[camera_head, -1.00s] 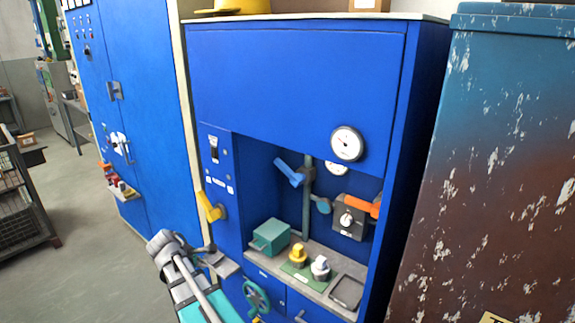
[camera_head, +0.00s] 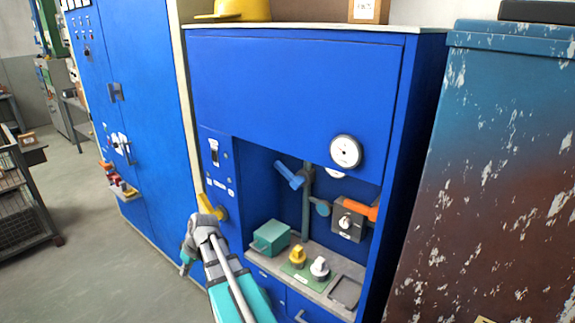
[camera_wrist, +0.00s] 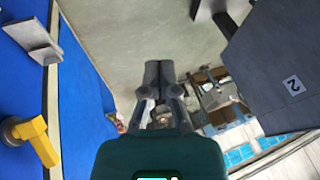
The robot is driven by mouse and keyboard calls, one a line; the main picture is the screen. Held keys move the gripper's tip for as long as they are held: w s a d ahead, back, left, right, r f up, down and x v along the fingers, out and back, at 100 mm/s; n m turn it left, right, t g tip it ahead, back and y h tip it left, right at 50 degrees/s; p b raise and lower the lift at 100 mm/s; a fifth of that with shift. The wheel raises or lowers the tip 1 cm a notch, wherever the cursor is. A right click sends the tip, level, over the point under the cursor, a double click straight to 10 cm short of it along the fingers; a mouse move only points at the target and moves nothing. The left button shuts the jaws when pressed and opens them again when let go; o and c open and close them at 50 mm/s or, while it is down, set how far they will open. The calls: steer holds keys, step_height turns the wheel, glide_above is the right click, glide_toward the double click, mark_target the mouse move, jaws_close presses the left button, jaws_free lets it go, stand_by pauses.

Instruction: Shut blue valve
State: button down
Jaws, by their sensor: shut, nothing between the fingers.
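The blue valve handle (camera_head: 288,175) sits on a vertical grey pipe (camera_head: 306,205) inside the recess of the blue cabinet. It slants, with its free end up and to the left. It does not show in the wrist view. My gripper (camera_head: 185,268) is outside the recess, at the cabinet's lower left, well apart from the blue handle. In the wrist view my gripper (camera_wrist: 158,68) is shut with nothing in it. In the head view its fingers are small and partly hidden by my wrist.
A yellow lever (camera_head: 211,207) is close by my wrist and also shows in the wrist view (camera_wrist: 38,140). An orange handle (camera_head: 359,209), a teal box (camera_head: 271,238) and yellow and white knobs are in the recess. A rusty cabinet (camera_head: 490,190) stands right.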

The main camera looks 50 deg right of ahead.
steer(key=w+d+r+t+y+p, duration=0.1)
steer(key=d+r+t, duration=0.1)
steer(key=d, duration=0.4)
steer(key=w+d+r+t+p, duration=0.1)
steer(key=w+d+r, duration=0.15)
steer(key=d, duration=0.45)
steer(key=t+h+p, duration=0.5)
steer(key=t, duration=0.3)
glide_toward(282, 167)
steer(key=v, duration=0.3)
steer(key=shift+d+m, duration=0.2)
steer(key=shift+m, duration=0.2)
steer(key=shift+w+b, duration=0.1)
steer(key=shift+b, duration=0.2)
steer(key=shift+a+b+x, duration=0.1)
steer(key=shift+b+x, duration=0.6)
steer(key=shift+x, duration=1.75)
steer(key=shift+a+b+x, duration=0.15)
steer(key=shift+b+x, duration=0.55)
steer(key=shift+x, duration=1.75)
steer(key=shift+d, duration=0.2)
steer(key=shift+p, duration=0.3)
